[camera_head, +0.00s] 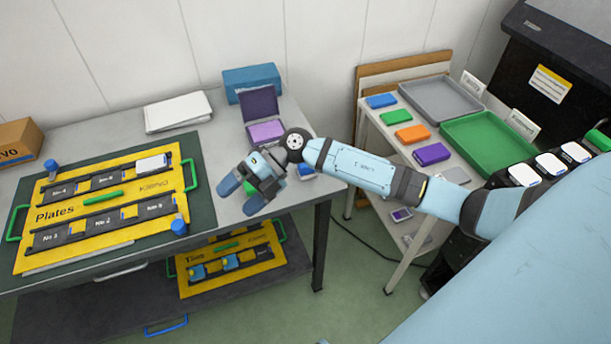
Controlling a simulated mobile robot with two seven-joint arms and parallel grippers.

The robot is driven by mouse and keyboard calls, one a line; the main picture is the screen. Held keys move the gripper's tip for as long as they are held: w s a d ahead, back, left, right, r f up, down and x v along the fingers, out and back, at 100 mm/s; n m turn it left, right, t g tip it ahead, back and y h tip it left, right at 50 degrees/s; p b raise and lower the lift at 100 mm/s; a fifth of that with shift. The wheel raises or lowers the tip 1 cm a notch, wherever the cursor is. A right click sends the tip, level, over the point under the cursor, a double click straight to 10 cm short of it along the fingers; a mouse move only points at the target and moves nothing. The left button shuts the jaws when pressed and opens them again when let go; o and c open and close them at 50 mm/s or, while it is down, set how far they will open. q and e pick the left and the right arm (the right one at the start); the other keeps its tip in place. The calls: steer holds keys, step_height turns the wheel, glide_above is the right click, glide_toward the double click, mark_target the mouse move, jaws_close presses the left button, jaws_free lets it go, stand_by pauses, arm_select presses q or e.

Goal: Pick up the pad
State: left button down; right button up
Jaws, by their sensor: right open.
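An open purple ink pad (266,132) lies near the back right of the grey table (225,160), its dark purple lid (259,104) standing up behind it. My right gripper (241,196) hangs over the table's front right part, in front of the pad and a little left of it. Its blue-tipped fingers are apart, with nothing seen between them. The gripper does not touch the pad. Part of the pad's right side is close to or behind my right wrist. My left gripper is out of view.
A yellow plates board (100,208) with green handles fills the table's left. White sheets (178,112) and a blue box (252,82) are at the back. A side table at right holds coloured cases, such as a purple one (431,153), and a green tray (486,142).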

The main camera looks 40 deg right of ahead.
steer(key=w+d+f+h+b, duration=0.2)
steer(key=w+d+h, duration=0.4)
steer(key=d, duration=0.5)
step_height(320, 180, up, 4)
steer(key=f+h, duration=0.1)
steer(key=h, duration=0.6)
glide_above(305, 172)
steer(key=w+d, duration=0.1)
steer(key=w, duration=0.2)
steer(key=shift+m, duration=0.5)
steer(key=f, duration=0.6)
steer(key=shift+s+d+f, duration=0.15)
steer(key=shift+d+f, duration=0.1)
steer(key=shift+d, duration=0.05)
steer(key=shift+s+f, duration=0.15)
steer(key=shift+f, duration=1.45)
steer(key=shift+s+f, duration=0.1)
steer(key=shift+f, duration=1.45)
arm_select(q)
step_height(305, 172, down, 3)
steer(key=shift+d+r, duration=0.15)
arm_select(e)
steer(key=c, duration=1)
